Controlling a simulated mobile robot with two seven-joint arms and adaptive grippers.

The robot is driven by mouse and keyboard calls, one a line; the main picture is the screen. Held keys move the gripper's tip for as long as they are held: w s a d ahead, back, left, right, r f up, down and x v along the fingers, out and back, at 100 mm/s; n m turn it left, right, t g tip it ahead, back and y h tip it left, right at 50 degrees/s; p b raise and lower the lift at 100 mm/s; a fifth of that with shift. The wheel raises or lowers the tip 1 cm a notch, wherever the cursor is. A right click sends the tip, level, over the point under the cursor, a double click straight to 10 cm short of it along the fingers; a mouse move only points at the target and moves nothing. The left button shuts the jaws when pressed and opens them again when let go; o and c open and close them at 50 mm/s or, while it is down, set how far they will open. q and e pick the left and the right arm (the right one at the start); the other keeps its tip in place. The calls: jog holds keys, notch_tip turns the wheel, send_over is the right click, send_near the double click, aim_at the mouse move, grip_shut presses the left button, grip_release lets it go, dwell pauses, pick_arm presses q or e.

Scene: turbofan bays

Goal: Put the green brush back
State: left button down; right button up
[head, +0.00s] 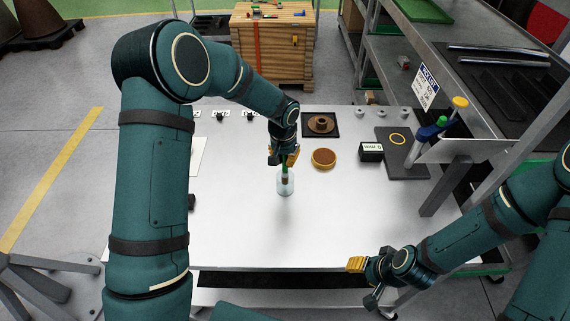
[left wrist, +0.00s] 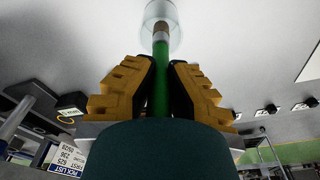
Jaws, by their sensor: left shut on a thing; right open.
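My left gripper (head: 284,160) is shut on the green brush (head: 284,170) and holds it upright, tip down, over the middle of the table. In the left wrist view the green handle (left wrist: 161,75) runs between the yellow fingers. The brush's lower end shows within the outline of a small clear jar (head: 285,187), which also shows in the left wrist view (left wrist: 174,12). I cannot tell how deep the tip is. My right gripper (head: 357,264) is open and empty near the table's front right.
On the white table (head: 240,230) are a round brown dish (head: 323,158), a brown flanged part on a black tray (head: 321,124), a labelled black block (head: 371,152) and a dark mat (head: 408,165). Blue, green and yellow-topped items stand by the right rack post. The table's front is clear.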

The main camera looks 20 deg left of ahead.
aim_at(285, 171)
pick_arm(q)
notch_tip(285, 171, down, 3)
jog(key=shift+w+r, duration=0.1)
jog(key=c, duration=1.1)
grip_release()
jog(key=shift+c, duration=0.2)
